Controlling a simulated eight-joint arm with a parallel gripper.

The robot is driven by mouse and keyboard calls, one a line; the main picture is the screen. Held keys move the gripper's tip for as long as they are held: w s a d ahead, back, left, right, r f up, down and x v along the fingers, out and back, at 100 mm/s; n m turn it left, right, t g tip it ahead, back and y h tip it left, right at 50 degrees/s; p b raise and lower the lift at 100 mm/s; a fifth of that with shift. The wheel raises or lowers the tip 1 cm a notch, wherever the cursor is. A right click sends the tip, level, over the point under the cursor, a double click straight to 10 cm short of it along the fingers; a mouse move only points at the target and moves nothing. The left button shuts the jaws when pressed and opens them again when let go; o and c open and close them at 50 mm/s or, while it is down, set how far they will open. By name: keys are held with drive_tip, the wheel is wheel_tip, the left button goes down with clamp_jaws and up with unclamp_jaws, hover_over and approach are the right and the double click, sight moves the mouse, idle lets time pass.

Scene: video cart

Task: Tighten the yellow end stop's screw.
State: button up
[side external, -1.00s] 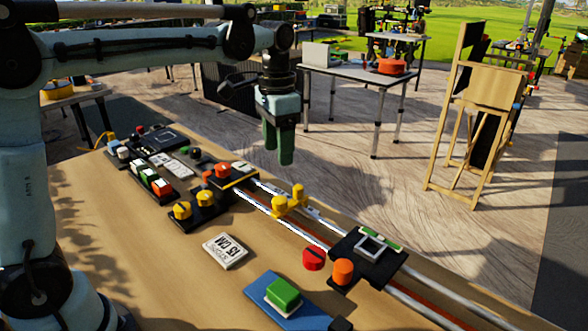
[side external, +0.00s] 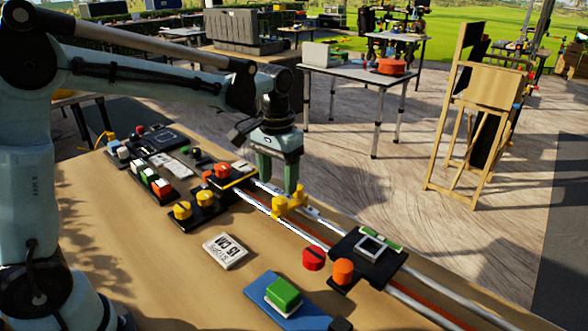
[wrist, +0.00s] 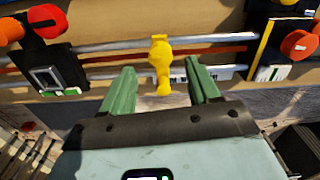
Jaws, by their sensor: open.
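The yellow end stop (side external: 288,203) sits on the twin metal rails, between the black carriage and the black end block. In the wrist view the yellow end stop (wrist: 161,62) stands across the rails, its narrow end pointing toward my gripper. My gripper (side external: 277,188) points down just above and behind the end stop. Its two green fingers are apart; in the wrist view my gripper (wrist: 163,80) has one finger on each side of the stop, with gaps. I cannot tell from the frames whether either finger touches it.
The black carriage (side external: 372,262) with a white square frame is on the rails to the right. A red knob (side external: 313,259) and an orange knob (side external: 343,271) are near it.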

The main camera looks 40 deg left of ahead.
sight(279, 200)
drive_tip(key=shift+f, duration=2.55)
drive_tip(key=c, duration=1)
drive_tip(key=shift+m, duration=1.1)
drive_tip(key=shift+c, duration=0.2)
drive_tip(key=o, duration=1)
drive_tip(key=shift+o, duration=0.2)
drive_tip(key=shift+r, duration=0.15)
wheel_tip(279, 200, up, 12)
drive_tip(key=shift+s, duration=0.15)
